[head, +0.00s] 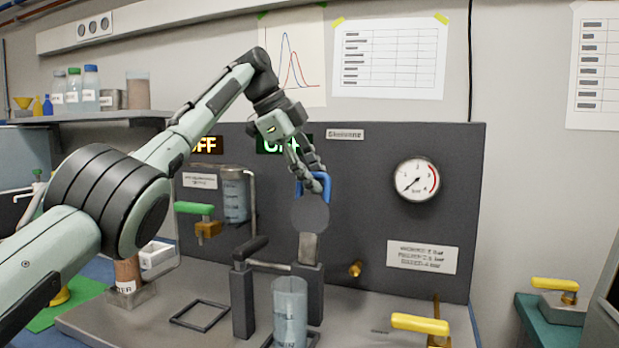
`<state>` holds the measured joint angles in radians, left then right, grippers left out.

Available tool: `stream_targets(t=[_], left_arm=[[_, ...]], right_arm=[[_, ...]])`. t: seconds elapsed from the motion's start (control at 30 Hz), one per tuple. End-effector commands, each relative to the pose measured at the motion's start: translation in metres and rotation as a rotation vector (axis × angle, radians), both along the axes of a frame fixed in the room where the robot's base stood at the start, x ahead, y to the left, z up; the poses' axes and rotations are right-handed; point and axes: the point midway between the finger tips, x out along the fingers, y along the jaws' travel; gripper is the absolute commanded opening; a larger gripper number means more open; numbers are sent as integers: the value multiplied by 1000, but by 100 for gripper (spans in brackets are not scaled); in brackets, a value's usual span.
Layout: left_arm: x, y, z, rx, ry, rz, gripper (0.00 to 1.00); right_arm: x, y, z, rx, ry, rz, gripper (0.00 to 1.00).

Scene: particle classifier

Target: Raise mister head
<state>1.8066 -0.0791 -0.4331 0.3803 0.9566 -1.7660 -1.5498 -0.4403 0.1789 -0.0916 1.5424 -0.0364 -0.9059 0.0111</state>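The mister head appears to be the dark grey round piece (310,214) with a blue handle (327,184) on top, at the middle of the head view. It sits in front of the dark panel, above a grey post. My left gripper (314,184) reaches down from the upper left, with its fingertips at the blue handle. The fingers overlap the handle, and I cannot tell whether they are closed on it. A clear cylinder (290,312) stands lower down, in front of the post. My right gripper is not in view.
A pressure gauge (417,180) is on the panel (385,140) at right. A green-handled valve (195,209) is at left, and a yellow-handled valve (420,324) is at front right. A dark clamp-like post (243,300) stands just left of the cylinder.

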Motion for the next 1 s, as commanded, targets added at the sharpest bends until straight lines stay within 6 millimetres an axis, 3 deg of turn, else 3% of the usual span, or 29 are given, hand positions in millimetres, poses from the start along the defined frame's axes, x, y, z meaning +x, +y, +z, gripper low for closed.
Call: stream_targets(t=[0.13,0.53,1.0], left_arm=[[-3,-1,10,-7,-4,-7,34],[-10,24,43,-3,1,-1,34],[-18,51,41,-3,1,0,34]], right_arm=[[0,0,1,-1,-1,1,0],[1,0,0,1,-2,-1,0],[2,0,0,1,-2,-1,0]])
